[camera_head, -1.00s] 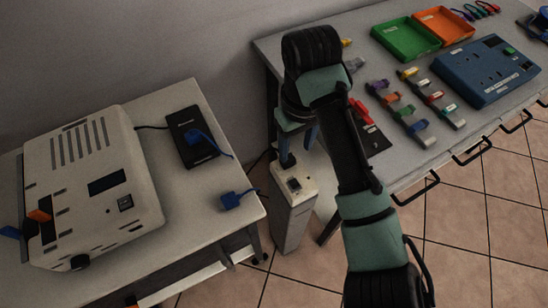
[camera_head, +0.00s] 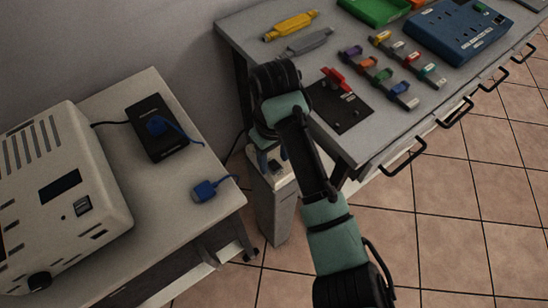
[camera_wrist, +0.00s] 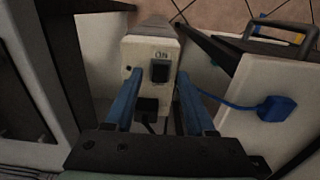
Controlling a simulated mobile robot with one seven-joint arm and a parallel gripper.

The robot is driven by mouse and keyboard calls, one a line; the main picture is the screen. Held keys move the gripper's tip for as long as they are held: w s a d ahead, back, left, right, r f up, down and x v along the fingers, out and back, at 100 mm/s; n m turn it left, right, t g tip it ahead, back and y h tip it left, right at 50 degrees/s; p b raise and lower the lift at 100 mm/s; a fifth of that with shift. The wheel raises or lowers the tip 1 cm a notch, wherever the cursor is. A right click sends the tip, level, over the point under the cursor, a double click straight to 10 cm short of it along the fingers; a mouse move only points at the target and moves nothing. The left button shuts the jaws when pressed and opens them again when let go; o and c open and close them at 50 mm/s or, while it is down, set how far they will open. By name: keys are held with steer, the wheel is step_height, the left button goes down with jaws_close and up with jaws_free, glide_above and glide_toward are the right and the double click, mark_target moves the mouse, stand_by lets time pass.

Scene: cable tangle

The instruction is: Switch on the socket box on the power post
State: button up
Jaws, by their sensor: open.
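The power post (camera_head: 273,215) stands in the gap between the two tables. On its top is the pale socket box (camera_wrist: 150,48), with a black rocker switch (camera_wrist: 160,71) under an "ON" label. I cannot tell which way the rocker is tipped. A black plug (camera_wrist: 147,106) with a cable sits at the box, nearer my wrist than the switch. My gripper (camera_wrist: 156,80) is open, its two blue fingers reaching along either side of the box top, with nothing held between them. In the head view my gripper (camera_head: 266,158) is over the post top and my arm hides part of the box.
A beige machine (camera_head: 62,205) stands on the left table (camera_head: 175,205) with a black box (camera_head: 155,128) and a blue plug (camera_head: 205,190). The right workbench (camera_head: 245,30) bears a black plate with a red lever (camera_head: 337,78), coloured connectors and a blue panel (camera_head: 462,35).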

steer(key=shift+f, duration=0.1)
jaws_close()
stand_by(0.4)
steer(key=shift+s+t+y+p, duration=0.2)
steer(key=shift+t+y+p, duration=0.25)
steer(key=shift+p, duration=0.25)
steer(key=shift+s+d+t+y+p, duration=0.15)
steer(key=shift+d+t+y+p, duration=0.15)
steer(key=shift+t+y, duration=0.55)
jaws_free()
